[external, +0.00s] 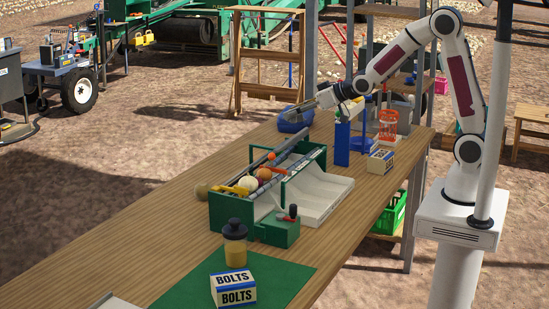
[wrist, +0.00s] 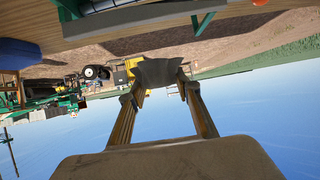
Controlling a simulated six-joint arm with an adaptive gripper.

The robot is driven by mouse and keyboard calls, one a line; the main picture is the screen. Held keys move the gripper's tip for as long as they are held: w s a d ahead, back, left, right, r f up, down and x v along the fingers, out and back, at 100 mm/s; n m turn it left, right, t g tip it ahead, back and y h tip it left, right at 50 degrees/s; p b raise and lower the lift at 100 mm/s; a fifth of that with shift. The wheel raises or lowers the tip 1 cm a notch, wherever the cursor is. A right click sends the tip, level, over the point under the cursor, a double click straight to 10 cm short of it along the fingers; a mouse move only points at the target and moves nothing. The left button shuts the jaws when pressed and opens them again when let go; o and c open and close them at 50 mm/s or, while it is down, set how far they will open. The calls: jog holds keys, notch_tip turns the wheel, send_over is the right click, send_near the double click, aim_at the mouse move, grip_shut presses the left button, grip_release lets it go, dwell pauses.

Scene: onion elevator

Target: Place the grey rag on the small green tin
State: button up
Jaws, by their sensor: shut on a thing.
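My gripper (external: 310,104) is at the far end of the wooden table, just above a blue rounded thing (external: 295,122). In the wrist view, the two fingers of my gripper (wrist: 161,82) are closed on the dark grey rag (wrist: 160,71), which is bunched between their tips. In the external view the rag is too small to make out clearly. I cannot pick out a small green tin for certain in either view.
A green sorting machine (external: 228,212) with onions stands mid-table. A jar (external: 235,243) and a bolts box (external: 233,289) stand in front. The table's left side is clear.

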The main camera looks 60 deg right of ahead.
jog(key=a+n+y, duration=0.1)
jog(key=a, duration=0.4)
jog(key=a+n+y, duration=0.1)
jog(key=a, duration=0.5)
jog(key=a+n+y, duration=0.1)
jog(key=a+y, duration=0.1)
jog(key=a, duration=0.3)
jog(key=shift+w+a+r+g, duration=0.2)
jog(key=shift+r+g, duration=0.1)
jog(key=shift+g, duration=0.1)
jog(key=s+a+n+g+y, duration=0.25)
jog(key=s+a, duration=0.45)
jog(key=a, duration=0.6)
jog(key=s+a+n+g+y, duration=0.2)
jog(key=s+a+n, duration=0.3)
jog(key=a, duration=0.8)
jog(key=s+a+n+g+y, duration=0.2)
jog(key=s+a, duration=0.6)
jog(key=a, duration=0.5)
notch_tip(320, 180, down, 15)
jog(key=shift+w+d+f, duration=0.15)
jog(key=shift+d, duration=0.2)
jog(key=shift+f, duration=3.1)
jog(key=shift+f, duration=0.1)
